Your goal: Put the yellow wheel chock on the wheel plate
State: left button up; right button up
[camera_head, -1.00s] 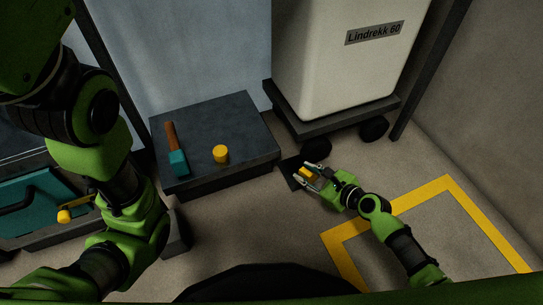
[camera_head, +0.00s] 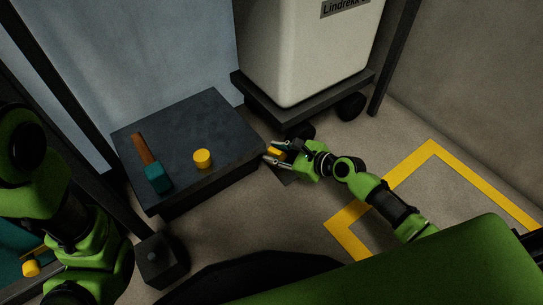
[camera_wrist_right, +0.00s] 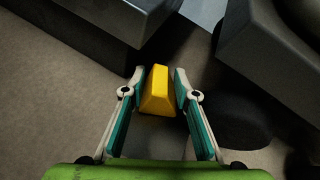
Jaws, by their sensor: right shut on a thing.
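The yellow wheel chock (camera_head: 275,151) is between the fingers of my right gripper (camera_head: 270,153), which is shut on it. It also shows in the right wrist view (camera_wrist_right: 158,90) as a wedge with a sloping face, between the two teal-padded fingertips. I cannot tell how high the chock is above the floor. My left arm comes in at the left; its gripper is not in view.
A white hopper (camera_head: 300,50) stands on a dark wheeled base (camera_head: 300,108). A low dark platform (camera_head: 215,120) close left of the chock carries a teal-headed hammer (camera_head: 157,178) and a yellow cylinder (camera_head: 203,158). A yellow floor outline (camera_head: 400,182) lies right; open floor is in front.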

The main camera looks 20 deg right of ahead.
dwell(0.3)
jog(key=o, duration=1.1)
jog(key=shift+f, duration=0.1)
jog(key=shift+o, duration=0.2)
jog(key=shift+s+d+r+p, duration=0.15)
jog(key=shift+s+r+p, duration=0.1)
jog(key=shift+r+p, duration=0.15)
jog(key=p+v, duration=0.5)
jog(key=v, duration=0.6)
jog(key=shift+d+p, duration=0.15)
jog(key=shift+p, duration=0.15)
jog(key=shift+f, duration=0.1)
